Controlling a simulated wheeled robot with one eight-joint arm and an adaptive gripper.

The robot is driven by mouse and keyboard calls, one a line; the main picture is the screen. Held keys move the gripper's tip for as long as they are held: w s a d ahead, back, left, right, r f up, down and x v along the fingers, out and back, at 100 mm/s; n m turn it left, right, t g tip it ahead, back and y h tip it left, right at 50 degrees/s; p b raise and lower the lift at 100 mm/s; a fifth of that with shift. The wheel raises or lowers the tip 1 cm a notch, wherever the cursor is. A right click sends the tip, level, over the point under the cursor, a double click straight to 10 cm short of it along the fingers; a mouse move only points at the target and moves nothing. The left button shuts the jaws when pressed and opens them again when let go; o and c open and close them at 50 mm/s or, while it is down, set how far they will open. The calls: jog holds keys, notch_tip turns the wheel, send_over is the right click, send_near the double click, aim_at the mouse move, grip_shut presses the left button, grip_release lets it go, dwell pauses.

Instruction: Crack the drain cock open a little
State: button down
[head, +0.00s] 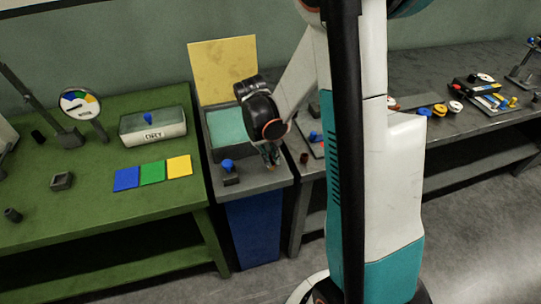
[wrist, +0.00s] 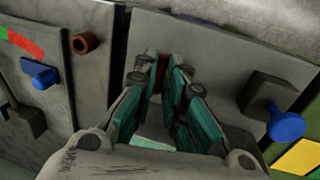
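The tank (head: 228,128) with teal liquid stands between the two benches, its yellowish lid raised behind. On its front ledge is a grey block with a blue knob (head: 229,165), also at the right of the wrist view (wrist: 286,125). My gripper (head: 271,155) points down over the ledge, right of this knob and apart from it. In the wrist view the fingertips (wrist: 163,72) are close together, with a small dark red piece (wrist: 161,66) showing between them. I cannot tell whether they touch it, or which fitting is the drain cock; the fingers hide much of the ledge.
A brown ring (wrist: 85,43) and a panel with a blue lever (wrist: 40,73) lie close beside the gripper. The green bench (head: 85,205) holds a gauge (head: 80,103), a DRY box (head: 153,127) and coloured cards. The right bench carries several small fittings.

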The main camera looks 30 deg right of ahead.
jog(key=shift+s+n+t, duration=0.1)
jog(key=shift+n+t, duration=0.3)
jog(key=shift+n, duration=1.8)
jog(key=c, duration=1.7)
grip_release()
jog(key=shift+r, duration=0.15)
jog(key=r, duration=0.3)
jog(key=a+r, duration=0.1)
jog(key=r, duration=0.3)
jog(key=a+r, duration=0.1)
jog(key=r, duration=0.3)
jog(key=shift+s+a+r, duration=0.1)
jog(key=shift+r, duration=0.15)
jog(key=shift+a, duration=0.1)
